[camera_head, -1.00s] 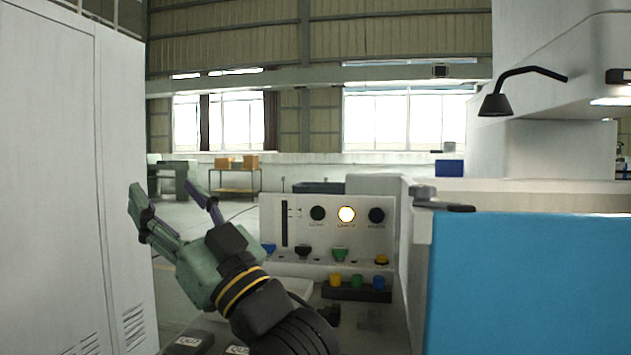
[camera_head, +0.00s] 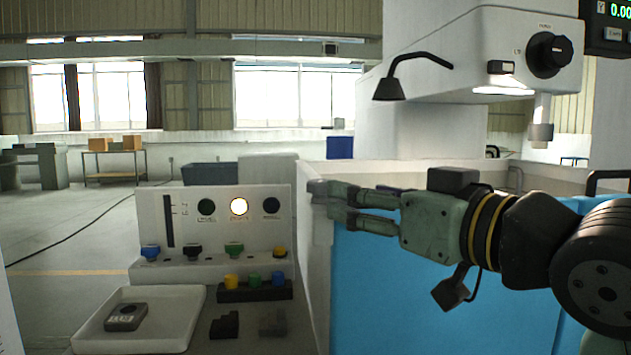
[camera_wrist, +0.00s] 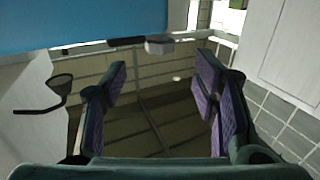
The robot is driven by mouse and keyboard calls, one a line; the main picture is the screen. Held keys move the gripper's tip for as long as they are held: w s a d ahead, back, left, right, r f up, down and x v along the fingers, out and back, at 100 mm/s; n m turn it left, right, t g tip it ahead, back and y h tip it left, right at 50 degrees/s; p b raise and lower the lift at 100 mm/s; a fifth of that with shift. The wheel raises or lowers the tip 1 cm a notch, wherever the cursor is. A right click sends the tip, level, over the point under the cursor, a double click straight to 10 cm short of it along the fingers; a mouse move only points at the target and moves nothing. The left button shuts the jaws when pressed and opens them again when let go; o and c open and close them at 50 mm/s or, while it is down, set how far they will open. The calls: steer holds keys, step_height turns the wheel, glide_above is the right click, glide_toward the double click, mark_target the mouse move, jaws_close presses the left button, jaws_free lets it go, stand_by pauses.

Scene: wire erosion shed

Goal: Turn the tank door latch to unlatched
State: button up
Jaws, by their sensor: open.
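The tank door latch (camera_head: 317,187) is a grey block at the upper left corner of the blue tank door (camera_head: 360,290). Its dark handle (camera_head: 392,188) runs rightward along the door's top edge, partly hidden behind my gripper. My gripper (camera_head: 338,205) is open and empty. It points left, with its fingertips beside the latch in the picture; contact cannot be told. In the wrist view the latch (camera_wrist: 160,44) shows beyond the gap of my gripper (camera_wrist: 158,85), just under the blue door (camera_wrist: 90,22), with its dark handle to the left.
A control panel (camera_head: 182,228) with a lit button stands to the left, with coloured knobs below. A white tray (camera_head: 170,335) holds a dark block (camera_head: 126,316). A black lamp (camera_head: 390,88) hangs above the tank, and the machine head (camera_head: 500,45) is at upper right.

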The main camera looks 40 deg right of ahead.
mark_target(322, 181)
steer(key=w, duration=0.3)
steer(key=w+p, duration=0.1)
steer(key=w, duration=0.2)
steer(key=w+d+p, duration=0.1)
steer(key=w, duration=0.3)
steer(key=shift+w+d, duration=0.1)
steer(key=shift+c, duration=0.2)
steer(key=c, duration=1.1)
steer(key=shift+c, duration=0.2)
